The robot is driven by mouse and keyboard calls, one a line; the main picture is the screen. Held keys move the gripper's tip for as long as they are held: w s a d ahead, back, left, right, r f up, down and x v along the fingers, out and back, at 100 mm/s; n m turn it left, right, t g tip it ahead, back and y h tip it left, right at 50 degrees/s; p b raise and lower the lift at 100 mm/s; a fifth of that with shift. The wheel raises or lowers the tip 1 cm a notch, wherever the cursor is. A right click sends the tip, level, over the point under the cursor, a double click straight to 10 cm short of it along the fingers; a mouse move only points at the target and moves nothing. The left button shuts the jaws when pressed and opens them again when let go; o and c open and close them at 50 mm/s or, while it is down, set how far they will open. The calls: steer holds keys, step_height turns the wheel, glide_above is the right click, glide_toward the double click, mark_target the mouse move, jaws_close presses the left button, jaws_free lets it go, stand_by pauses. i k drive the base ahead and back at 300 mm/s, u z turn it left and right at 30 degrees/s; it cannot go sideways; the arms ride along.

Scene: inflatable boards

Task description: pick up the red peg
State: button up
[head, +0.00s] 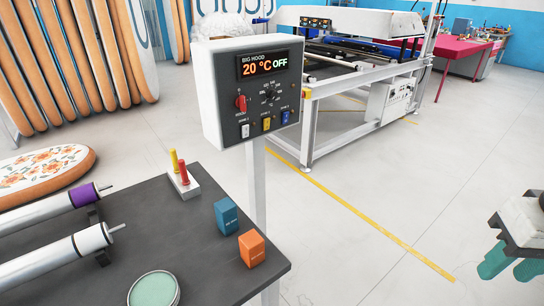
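The red peg (184,173) stands upright in a small white block (183,188) on the dark table at the lower left. A yellow peg (174,161) stands beside it in the same block, a little behind and to the left. My gripper (509,271) is at the right edge of the head view, far from the peg and off to the right of the table. Its two teal fingers point down and to the left, with a gap between them and nothing seen in it. Part of the gripper is cut off by the frame edge.
On the dark table (195,240) are a blue box (227,216), an orange box (252,248), a round green-topped tin (153,290) and two metal rollers (50,212). A control box (247,92) on a white post rises just behind the table. Open floor lies between table and gripper.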

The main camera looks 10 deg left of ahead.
mark_target(181, 162)
steer(key=z, duration=0.95)
steer(key=i, duration=0.5)
steer(key=u, duration=2.5)
steer(key=i, duration=0.5)
